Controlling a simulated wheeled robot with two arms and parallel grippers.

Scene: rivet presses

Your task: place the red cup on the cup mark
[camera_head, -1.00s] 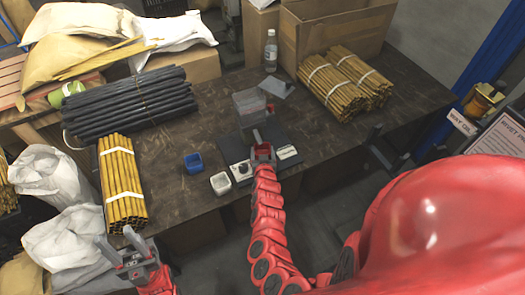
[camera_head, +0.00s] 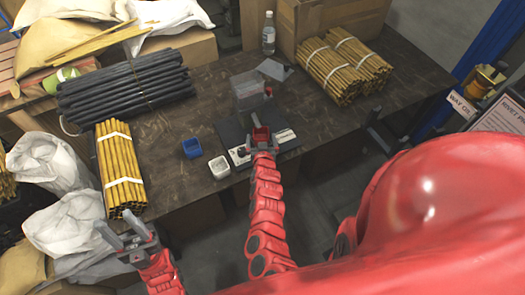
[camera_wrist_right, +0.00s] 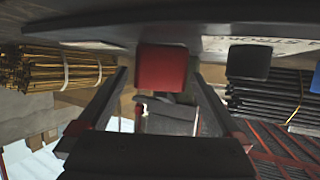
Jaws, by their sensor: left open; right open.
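The red cup (camera_head: 261,134) stands between the fingers of my right gripper (camera_head: 262,140), partly hidden by them. In the right wrist view the cup is a red block (camera_wrist_right: 162,67) centred between the two spread fingers, with gaps on both sides. My right gripper is open around it, low over the dark plate (camera_head: 284,140) at the table's front edge. I cannot make out the cup mark. My left gripper (camera_head: 119,224) is open and empty, in front of the table's left part.
A blue cup (camera_head: 192,148) and a white cup (camera_head: 219,166) stand left of the plate. A clear box (camera_head: 250,95) stands behind it. Yellow rod bundles (camera_head: 344,70) lie at the back right, with another yellow bundle (camera_head: 120,165) near my left gripper. Black rods (camera_head: 125,85) lie behind.

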